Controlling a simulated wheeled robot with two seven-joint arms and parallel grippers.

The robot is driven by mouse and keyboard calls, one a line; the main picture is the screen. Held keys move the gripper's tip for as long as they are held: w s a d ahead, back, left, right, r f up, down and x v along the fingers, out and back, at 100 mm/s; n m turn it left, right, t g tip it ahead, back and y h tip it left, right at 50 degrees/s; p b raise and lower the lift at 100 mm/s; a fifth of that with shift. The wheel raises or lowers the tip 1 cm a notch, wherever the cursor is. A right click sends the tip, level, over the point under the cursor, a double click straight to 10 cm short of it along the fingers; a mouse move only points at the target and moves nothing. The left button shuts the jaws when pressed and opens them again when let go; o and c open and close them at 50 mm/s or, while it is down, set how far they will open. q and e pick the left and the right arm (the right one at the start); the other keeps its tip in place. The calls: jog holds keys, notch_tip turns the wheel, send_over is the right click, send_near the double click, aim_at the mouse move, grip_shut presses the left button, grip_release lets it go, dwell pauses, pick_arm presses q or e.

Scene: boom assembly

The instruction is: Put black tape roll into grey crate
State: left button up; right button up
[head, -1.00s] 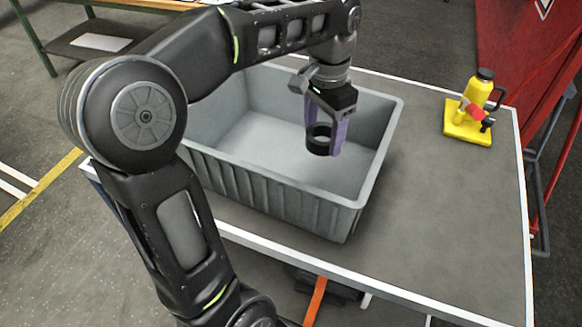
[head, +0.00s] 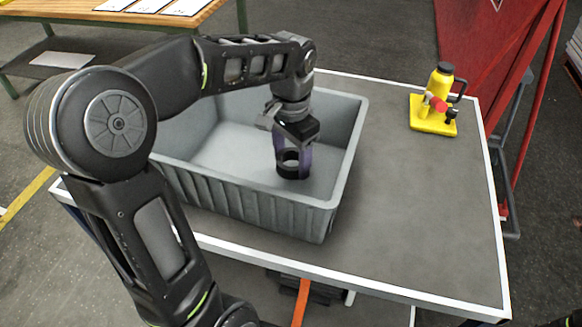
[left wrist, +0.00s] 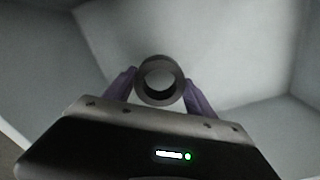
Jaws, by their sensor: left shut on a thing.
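The grey crate (head: 250,196) stands on the table, open at the top. My left gripper (head: 293,163) reaches down inside it, toward its right part. Its purple fingers are shut on the black tape roll (head: 294,172), which is within the crate walls. In the left wrist view the roll (left wrist: 160,84) sits between the two fingertips (left wrist: 160,88), with its round hole facing the camera. I cannot tell whether the roll touches the crate floor. My right gripper is not in view.
A yellow bottle jack (head: 437,100) stands at the table's back right. The grey table top (head: 410,200) is bare right of the crate. A wooden workbench (head: 120,30) with papers is at the back left, and a red panel (head: 490,50) rises behind.

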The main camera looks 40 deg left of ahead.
aim_at(292, 164)
pick_arm(q)
jog(key=shift+f, duration=1.9)
jog(key=shift+f, duration=0.15)
jog(key=o, duration=1.4)
jog(key=shift+o, duration=0.2)
notch_tip(292, 164, up, 12)
jog(key=p, duration=0.1)
jog(key=shift+r, duration=0.2)
